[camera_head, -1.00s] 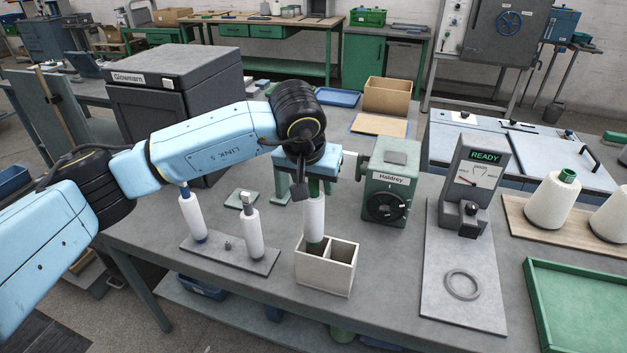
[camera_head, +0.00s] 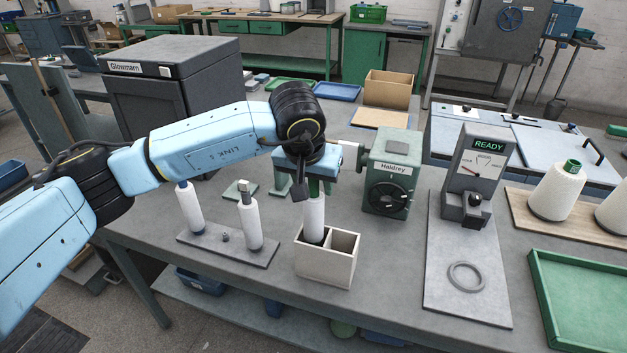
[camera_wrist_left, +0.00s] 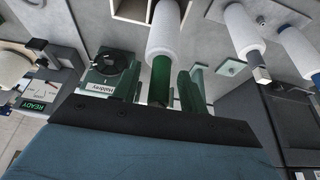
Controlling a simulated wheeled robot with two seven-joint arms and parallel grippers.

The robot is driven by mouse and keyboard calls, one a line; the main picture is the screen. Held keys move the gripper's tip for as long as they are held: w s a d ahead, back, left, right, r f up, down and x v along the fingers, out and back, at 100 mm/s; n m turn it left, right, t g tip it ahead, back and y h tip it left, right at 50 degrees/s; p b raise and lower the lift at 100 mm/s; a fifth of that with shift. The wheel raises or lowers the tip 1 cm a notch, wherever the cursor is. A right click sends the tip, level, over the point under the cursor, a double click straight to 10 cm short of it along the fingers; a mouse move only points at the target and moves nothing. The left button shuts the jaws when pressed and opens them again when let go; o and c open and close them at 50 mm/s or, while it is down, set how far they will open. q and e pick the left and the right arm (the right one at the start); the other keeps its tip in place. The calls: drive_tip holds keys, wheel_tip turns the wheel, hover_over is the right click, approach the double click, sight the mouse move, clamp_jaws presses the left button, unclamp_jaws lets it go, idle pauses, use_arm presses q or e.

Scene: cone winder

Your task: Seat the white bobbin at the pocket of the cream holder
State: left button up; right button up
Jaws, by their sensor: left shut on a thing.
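The white bobbin (camera_head: 314,214), with a green core, stands upright in my left gripper (camera_head: 313,184). The gripper is shut on the core's upper end, which shows better in the left wrist view (camera_wrist_left: 161,80). The bobbin's lower end is inside the left pocket of the cream holder (camera_head: 325,268), a two-pocket box on the grey bench. The holder's front wall hides its bottom, so I cannot tell whether it touches the floor. The right pocket looks empty. The bobbin's white body (camera_wrist_left: 163,28) and part of the holder (camera_wrist_left: 128,9) show in the left wrist view. My right gripper is not in view.
Left of the holder, two other white bobbins (camera_head: 251,222) stand on a grey plate (camera_head: 226,245). The green Haldrey unit (camera_head: 387,178) stands behind right. A gauge stand (camera_head: 476,180) with a grey ring (camera_head: 466,276) and a green tray (camera_head: 590,300) are further right.

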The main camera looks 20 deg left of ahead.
sight(314, 214)
use_arm(q)
drive_tip(key=shift+f+b, duration=0.95)
drive_tip(key=shift+f, duration=0.4)
drive_tip(key=shift+f+b, duration=2)
drive_tip(key=shift+f, duration=0.1)
drive_tip(key=shift+f+b, duration=0.8)
drive_tip(key=shift+f, duration=0.1)
drive_tip(key=o, duration=0.9)
drive_tip(key=shift+o, duration=0.2)
